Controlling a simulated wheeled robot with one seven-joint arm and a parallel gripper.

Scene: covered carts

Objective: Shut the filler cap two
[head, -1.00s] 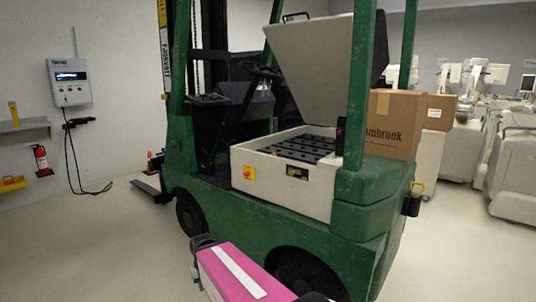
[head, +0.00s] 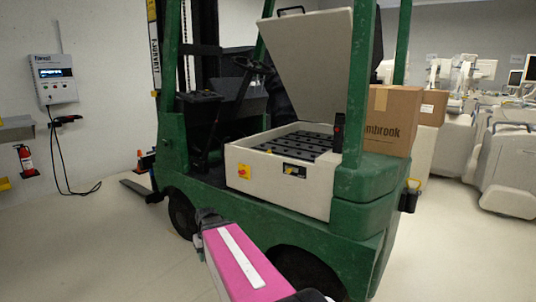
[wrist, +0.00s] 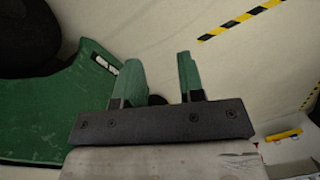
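The battery (head: 300,143) sits in the open cream compartment of the green forklift, under a raised lid. Its top shows rows of dark cells. The filler caps are too small to tell apart, so I cannot say which is cap two or how it stands. My gripper shows in the wrist view (wrist: 160,82), with its two green fingers apart and nothing between them. It is over the floor beside green bodywork, away from the battery. In the head view my pink arm reaches up from the bottom edge, low beside the forklift; the fingers cannot be made out there.
The raised lid (head: 312,60) and the green rear post (head: 359,90) flank the compartment. A cardboard box (head: 392,120) stands on the forklift's rear. A wall charger (head: 54,79) with a hanging cable is at left.

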